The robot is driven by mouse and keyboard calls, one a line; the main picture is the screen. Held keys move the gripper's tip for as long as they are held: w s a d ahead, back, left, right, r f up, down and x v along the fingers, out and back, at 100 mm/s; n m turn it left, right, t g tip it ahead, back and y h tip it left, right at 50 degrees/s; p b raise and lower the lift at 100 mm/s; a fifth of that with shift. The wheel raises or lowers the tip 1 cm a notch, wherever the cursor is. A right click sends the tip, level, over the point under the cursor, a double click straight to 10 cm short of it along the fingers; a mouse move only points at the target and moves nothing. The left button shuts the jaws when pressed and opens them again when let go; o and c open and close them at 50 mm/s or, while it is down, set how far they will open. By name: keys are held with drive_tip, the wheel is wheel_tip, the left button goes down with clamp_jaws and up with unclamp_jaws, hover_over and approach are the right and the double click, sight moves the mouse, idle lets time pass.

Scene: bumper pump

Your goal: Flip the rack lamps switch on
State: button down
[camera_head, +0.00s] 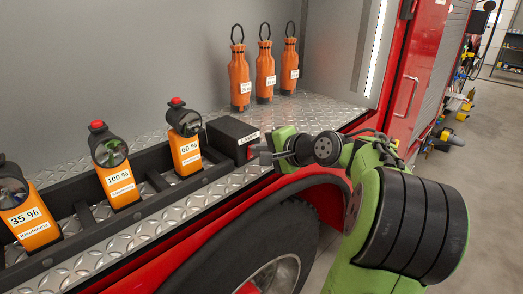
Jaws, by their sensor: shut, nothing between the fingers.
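A black box (228,132) with a white label, its lettering hard to read, sits on the tread-plate ledge at the right end of the black rack. A small red part (250,153) shows on its front face below the label; it may be the switch, but its position cannot be told. My gripper (257,151) is shut and empty, with its tips right at the front of the box near the red part. I cannot tell whether they touch. The gripper partly hides the box's right front side.
The black rack (153,184) holds orange lamps labelled 35 % (32,225), 100 % (119,185) and 60 % (187,153). Three orange bottle-shaped things (240,80) stand behind on the tread plate. A red wheel arch (190,238) and tyre (240,258) lie below.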

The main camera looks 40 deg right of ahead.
drive_tip(key=shift+w+r+p, duration=0.15)
drive_tip(key=shift+r+p, duration=0.25)
drive_tip(key=shift+p, duration=0.45)
drive_tip(key=shift+w+f+g+p, duration=0.1)
drive_tip(key=shift+g+p, duration=0.2)
drive_tip(key=shift+g, duration=0.1)
drive_tip(key=shift+f, duration=0.15)
drive_tip(key=shift+r+p, duration=0.85)
drive_tip(key=shift+r, duration=0.05)
